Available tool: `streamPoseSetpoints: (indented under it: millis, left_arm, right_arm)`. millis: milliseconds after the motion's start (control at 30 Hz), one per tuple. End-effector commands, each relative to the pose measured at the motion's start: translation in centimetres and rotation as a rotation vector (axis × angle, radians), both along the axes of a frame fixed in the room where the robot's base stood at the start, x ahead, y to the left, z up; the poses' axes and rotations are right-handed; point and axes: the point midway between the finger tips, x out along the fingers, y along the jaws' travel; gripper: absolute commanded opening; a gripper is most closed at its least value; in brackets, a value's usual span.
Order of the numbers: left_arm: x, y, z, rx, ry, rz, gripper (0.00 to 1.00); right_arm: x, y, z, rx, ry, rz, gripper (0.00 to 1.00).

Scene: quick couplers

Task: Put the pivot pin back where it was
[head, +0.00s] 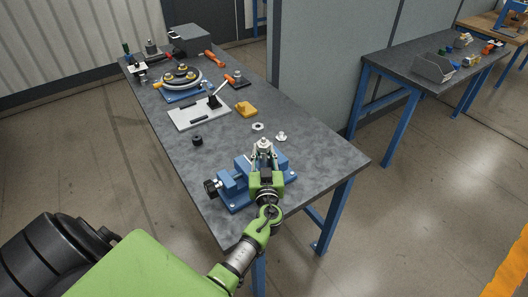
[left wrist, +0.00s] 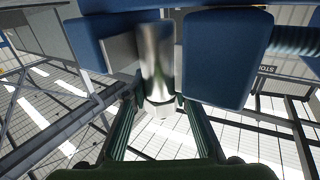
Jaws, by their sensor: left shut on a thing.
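My left gripper (head: 265,157) is over the blue vise (head: 233,183) at the near end of the workbench, its fingers closed on a silver cylindrical piece (head: 264,145). In the left wrist view this shiny cylinder (left wrist: 157,62) sits between the fingertips, in the gap between the vise's blue jaws (left wrist: 228,58). I cannot tell whether the vise clamps it, nor for sure whether it is the pivot pin. A small silver flanged part (head: 281,137) stands on the bench just beyond the gripper. My right gripper is out of view.
A pale ring (head: 258,127), a black knob-like part (head: 197,140) and a yellow block (head: 246,109) lie on the workbench (head: 318,150). Farther back are a grey plate with a black lever (head: 190,115) and a blue-based round fixture (head: 183,79). The bench's right front is clear.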

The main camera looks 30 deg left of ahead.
Motion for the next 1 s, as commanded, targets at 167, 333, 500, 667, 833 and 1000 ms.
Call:
streamPoseSetpoints:
  millis: [167, 333, 500, 667, 833, 1000]
  left_arm:
    - [-0.3, -0.2, -0.2, 0.003, -0.007, 0.000, 0.00]
    - [-0.2, -0.2, -0.3, 0.002, -0.006, -0.001, 0.00]
    - [-0.4, -0.2, -0.5, 0.001, -0.001, 0.000, 0.42]
    - [-0.4, -0.2, -0.5, 0.001, -0.001, 0.001, 0.42]
    - [-0.4, -0.1, -0.5, 0.001, 0.000, 0.001, 0.42]
    - [-1.4, -0.9, -1.3, 0.000, -0.003, 0.000, 0.42]
  right_arm:
    - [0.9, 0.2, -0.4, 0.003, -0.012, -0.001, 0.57]
    - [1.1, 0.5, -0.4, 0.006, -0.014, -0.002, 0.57]
    - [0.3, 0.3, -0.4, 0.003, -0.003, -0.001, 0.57]
    - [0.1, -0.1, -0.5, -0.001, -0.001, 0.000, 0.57]
    - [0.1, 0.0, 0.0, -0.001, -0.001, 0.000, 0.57]
    - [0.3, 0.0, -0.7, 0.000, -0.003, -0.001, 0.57]
